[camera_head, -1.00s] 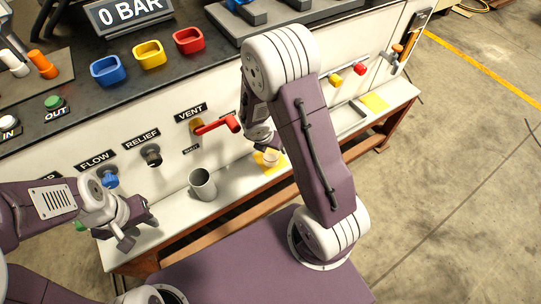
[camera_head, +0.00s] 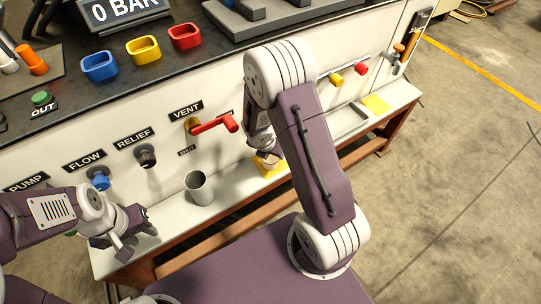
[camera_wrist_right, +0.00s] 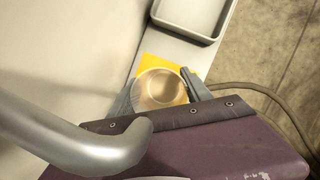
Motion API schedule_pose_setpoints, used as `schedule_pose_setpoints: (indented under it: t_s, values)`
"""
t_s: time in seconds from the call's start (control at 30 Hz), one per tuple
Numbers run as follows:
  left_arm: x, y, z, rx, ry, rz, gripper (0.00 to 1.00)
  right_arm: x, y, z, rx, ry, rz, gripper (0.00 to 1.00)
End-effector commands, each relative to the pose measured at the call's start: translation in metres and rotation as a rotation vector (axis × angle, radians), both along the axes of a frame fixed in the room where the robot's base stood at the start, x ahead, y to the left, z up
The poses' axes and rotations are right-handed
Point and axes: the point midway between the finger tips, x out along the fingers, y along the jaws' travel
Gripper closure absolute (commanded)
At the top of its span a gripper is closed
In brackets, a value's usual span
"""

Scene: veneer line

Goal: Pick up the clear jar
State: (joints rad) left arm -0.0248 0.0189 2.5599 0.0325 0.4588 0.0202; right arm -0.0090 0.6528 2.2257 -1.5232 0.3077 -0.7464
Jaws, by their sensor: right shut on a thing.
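The clear jar (camera_wrist_right: 160,88) is a round see-through vessel above a yellow patch (camera_wrist_right: 150,66) on the ledge. In the right wrist view it sits between the two fingers of my right gripper (camera_wrist_right: 162,92), which is shut on it. I cannot tell whether its base touches the ledge. In the head view my right gripper (camera_head: 268,158) is low over the yellow patch and mostly hides the jar. My left gripper (camera_head: 134,232) is empty near the ledge's left end, with its fingers apart.
A grey cup (camera_head: 199,188) stands on the ledge left of my right gripper. A red vent handle (camera_head: 215,125) sticks out of the panel above. A grey tray (camera_wrist_right: 190,18) lies farther along the ledge, by another yellow patch (camera_head: 376,104).

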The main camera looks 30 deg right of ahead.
Motion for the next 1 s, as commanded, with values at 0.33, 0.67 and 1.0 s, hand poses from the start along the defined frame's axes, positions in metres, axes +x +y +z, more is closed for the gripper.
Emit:
schedule_pose_setpoints:
  t_s: [0.33, 0.67, 1.0]
  values:
    - [0.000, 0.000, 0.019, 0.000, 0.000, 0.000, 0.64, 0.000, 0.000, 0.022, 0.000, -0.002, -0.001, 0.87]
    - [0.000, 0.000, 0.033, 0.000, 0.001, 0.000, 0.64, -0.040, 0.014, 0.068, -0.001, -0.003, 0.004, 0.87]
    - [0.000, 0.000, -0.001, 0.000, 0.001, 0.000, 0.64, -0.089, 0.031, 0.091, 0.004, -0.008, 0.000, 0.87]
